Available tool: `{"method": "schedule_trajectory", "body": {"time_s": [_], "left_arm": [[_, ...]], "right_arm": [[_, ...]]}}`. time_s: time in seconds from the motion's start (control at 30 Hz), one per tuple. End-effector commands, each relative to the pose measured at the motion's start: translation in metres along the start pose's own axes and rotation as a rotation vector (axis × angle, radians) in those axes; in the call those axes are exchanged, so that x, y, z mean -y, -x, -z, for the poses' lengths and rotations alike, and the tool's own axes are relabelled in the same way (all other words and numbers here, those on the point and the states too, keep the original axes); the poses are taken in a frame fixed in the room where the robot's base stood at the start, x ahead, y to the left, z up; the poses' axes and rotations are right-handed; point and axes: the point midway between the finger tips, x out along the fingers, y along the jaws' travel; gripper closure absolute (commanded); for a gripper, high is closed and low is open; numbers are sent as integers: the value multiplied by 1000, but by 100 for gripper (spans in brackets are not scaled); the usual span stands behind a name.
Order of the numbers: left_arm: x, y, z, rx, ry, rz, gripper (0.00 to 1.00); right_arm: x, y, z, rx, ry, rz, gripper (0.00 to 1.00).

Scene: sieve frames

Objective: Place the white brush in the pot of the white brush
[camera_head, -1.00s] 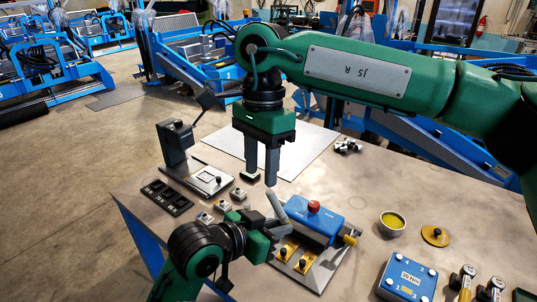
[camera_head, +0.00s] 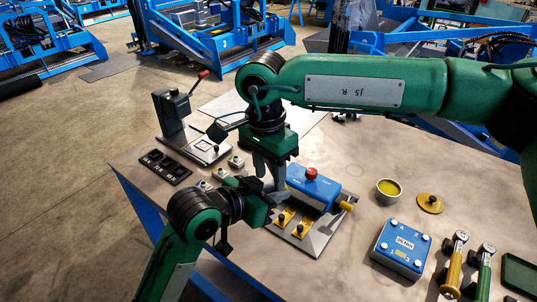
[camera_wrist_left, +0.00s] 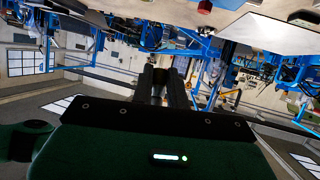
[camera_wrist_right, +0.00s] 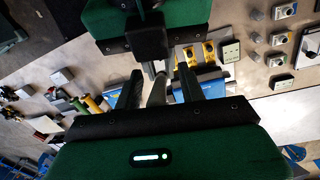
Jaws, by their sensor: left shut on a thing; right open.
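My left gripper (camera_head: 272,197) is shut on a pale grey rod-like thing (camera_wrist_right: 157,90) and holds it up in front of the blue box. I take it to be the white brush, but its bristles are hidden. My right gripper (camera_head: 267,168) is open and has come down from above, close to the left one. In the right wrist view the rod stands between the open fingers of my right gripper (camera_wrist_right: 158,92); I cannot tell whether they touch it. The left wrist view shows the left fingers (camera_wrist_left: 164,90) close together. I cannot make out a pot for the white brush.
A blue box with a red knob (camera_head: 312,190) stands just behind the grippers. To the right are a bowl with yellow-green contents (camera_head: 388,189), a yellow disc (camera_head: 430,203), a blue button box (camera_head: 402,247), a yellow-handled tool (camera_head: 453,265) and a green-handled tool (camera_head: 482,268).

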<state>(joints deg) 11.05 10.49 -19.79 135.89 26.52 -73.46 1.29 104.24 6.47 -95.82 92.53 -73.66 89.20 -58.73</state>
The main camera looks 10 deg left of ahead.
Motion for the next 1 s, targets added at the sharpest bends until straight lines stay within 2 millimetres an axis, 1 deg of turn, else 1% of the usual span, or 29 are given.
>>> {"method": "schedule_trajectory", "body": {"time_s": [0.1,0.37,0.4,0.57,0.63,0.67,0.7,0.77,0.8,1.0], "left_arm": [[0,0,0,0,0,0,100],[0,0,0,0,0,0,100],[0,0,0,0,0,0,100],[0,0,0,0,0,0,100],[0,0,0,0,0,-1,100],[0,0,0,0,0,-1,83],[0,0,0,0,0,-1,75],[0,0,0,0,0,-1,63],[0,0,0,0,0,-1,59],[0,0,0,0,0,0,59]], "right_arm": [[0,-5,0,0,0,-1,60],[0,-6,0,1,0,-1,60],[0,-6,0,1,0,-1,68],[0,-6,0,1,0,0,99],[0,-6,0,1,0,0,100],[0,-5,0,1,0,0,100],[0,-5,0,1,0,1,100],[0,-5,0,1,0,1,100],[0,-5,0,1,0,0,100],[0,-5,0,1,0,0,100]]}}
